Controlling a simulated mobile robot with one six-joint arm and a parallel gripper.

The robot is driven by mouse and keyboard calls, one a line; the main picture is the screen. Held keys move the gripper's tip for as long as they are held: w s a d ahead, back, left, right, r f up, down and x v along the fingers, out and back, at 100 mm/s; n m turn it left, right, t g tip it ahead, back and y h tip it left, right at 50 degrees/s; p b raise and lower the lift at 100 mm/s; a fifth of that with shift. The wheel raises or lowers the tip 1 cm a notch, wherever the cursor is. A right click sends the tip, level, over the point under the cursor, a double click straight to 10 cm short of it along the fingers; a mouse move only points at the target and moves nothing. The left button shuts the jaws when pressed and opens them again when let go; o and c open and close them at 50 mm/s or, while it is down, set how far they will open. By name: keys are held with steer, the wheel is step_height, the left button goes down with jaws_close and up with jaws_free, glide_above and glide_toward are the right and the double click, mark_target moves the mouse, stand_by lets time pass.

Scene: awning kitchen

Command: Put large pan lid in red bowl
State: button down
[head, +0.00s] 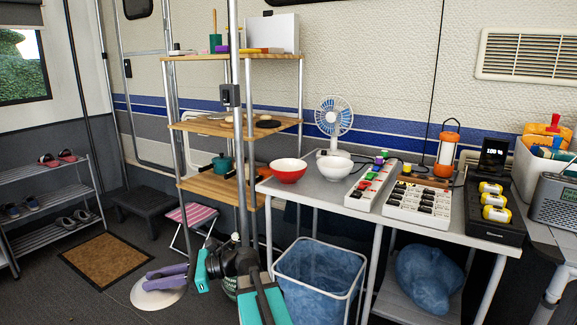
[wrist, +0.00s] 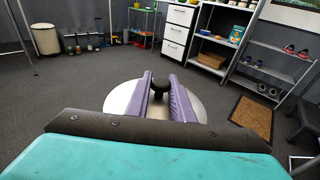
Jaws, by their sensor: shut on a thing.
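The large pan lid (head: 150,299) is a pale round disc, held in the air low at the left of the head view. In the wrist view the lid (wrist: 121,97) spreads out on both sides of the purple fingers, with a dark knob between them. My gripper (head: 158,276) is shut on the lid, seemingly by its knob. It also shows in the wrist view (wrist: 160,79). The red bowl (head: 288,171) stands upright at the left end of the grey table. It is well to the right of and above the lid in the picture. It is not in the wrist view.
A white bowl (head: 334,168) stands close beside the red bowl, with a fan (head: 334,118) behind. Trays of small items (head: 418,207) fill the table to the right. A wooden shelf unit (head: 213,189) stands left of the table. A blue-lined bin (head: 318,262) is below.

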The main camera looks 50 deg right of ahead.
steer(key=s+d+r+m+t+h+p, duration=0.2)
steer(key=d+r+m+t+h+p, duration=0.1)
steer(key=d+r+p, duration=0.65)
steer(key=s+d+r+m+t+h+p, duration=0.2)
steer(key=s+d+r+h+p, duration=0.3)
steer(key=d, duration=0.8)
steer(key=s+d+r+m+t+h+p, duration=0.1)
steer(key=s+d+r+m+h+p, duration=0.1)
steer(key=s+d+r+p, duration=0.2)
steer(key=s+d+r+m+t+h+p, duration=0.1)
steer(key=s+d+r+p, duration=0.4)
steer(key=d+r, duration=0.6)
steer(key=d+m+h+p, duration=0.1)
steer(key=d+m, duration=0.1)
steer(key=d, duration=0.1)
steer(key=shift+s+d+r+m+p, duration=0.2)
steer(key=shift+d+m+p, duration=0.1)
steer(key=shift+p, duration=0.1)
steer(key=shift+w, duration=0.1)
glide_above(288, 173)
steer(key=w+d, duration=0.5)
steer(key=f, duration=0.2)
steer(key=shift+s+a+r+p, duration=0.2)
steer(key=shift+a+p, duration=0.05)
steer(key=shift+p, duration=0.1)
steer(key=shift+f, duration=1.75)
